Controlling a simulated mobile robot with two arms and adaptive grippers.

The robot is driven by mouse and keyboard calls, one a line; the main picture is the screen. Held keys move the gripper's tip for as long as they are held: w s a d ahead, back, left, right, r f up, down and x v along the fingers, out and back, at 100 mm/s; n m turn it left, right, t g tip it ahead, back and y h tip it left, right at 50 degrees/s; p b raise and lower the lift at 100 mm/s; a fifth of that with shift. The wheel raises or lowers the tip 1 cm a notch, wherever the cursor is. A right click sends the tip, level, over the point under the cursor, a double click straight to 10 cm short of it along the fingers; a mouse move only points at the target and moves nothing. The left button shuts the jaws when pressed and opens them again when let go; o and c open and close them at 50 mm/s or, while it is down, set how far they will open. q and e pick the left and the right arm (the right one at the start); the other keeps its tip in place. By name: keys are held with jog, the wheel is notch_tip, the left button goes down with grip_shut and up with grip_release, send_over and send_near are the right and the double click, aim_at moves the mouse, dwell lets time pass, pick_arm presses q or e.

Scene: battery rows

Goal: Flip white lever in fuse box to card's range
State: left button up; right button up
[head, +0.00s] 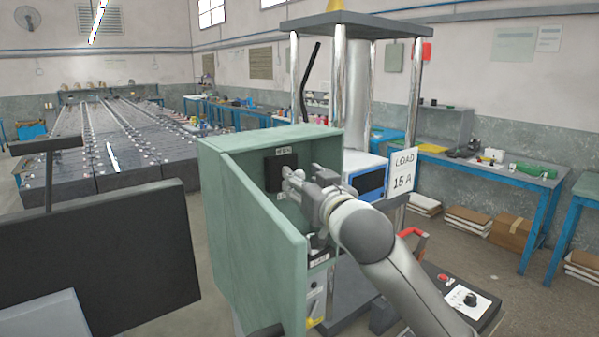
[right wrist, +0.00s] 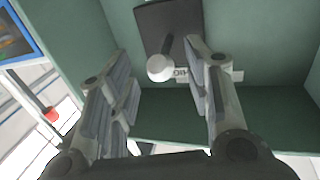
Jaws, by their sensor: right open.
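The green fuse box (head: 262,222) stands open in the middle of the head view. Inside it, a black switch plate (head: 274,170) is on the back wall; it also shows in the right wrist view (right wrist: 150,25). The white-knobbed lever (right wrist: 160,68) sticks out from this plate. The card (head: 402,172) reads "LOAD 15 A". My right gripper (head: 292,182) reaches into the box and hides the lever in the head view. My left gripper is out of view.
The box's green door (head: 262,250) stands open at the front left. A dark monitor-like panel (head: 100,250) fills the lower left. Metal posts (head: 415,85) and a blue-framed unit (head: 366,178) stand close behind the box. A small label (right wrist: 181,74) beside the lever is partly hidden.

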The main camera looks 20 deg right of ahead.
jog(key=shift+w+a, duration=0.1)
jog(key=shift+w, duration=1.15)
grip_shut()
jog(key=r+g+p, duration=0.1)
jog(key=p, duration=0.5)
jog(key=r+g+p, duration=0.1)
jog(key=g+p, duration=0.1)
jog(key=p, duration=0.4)
jog(key=shift+w+a+r+n+p, duration=0.1)
jog(key=shift+w+r+n+p, duration=0.1)
jog(key=shift+n+p, duration=0.2)
jog(key=shift+f+g+p, duration=0.2)
jog(key=shift+g+p, duration=0.2)
jog(key=shift+p, duration=0.05)
grip_release()
jog(key=shift+w, duration=0.1)
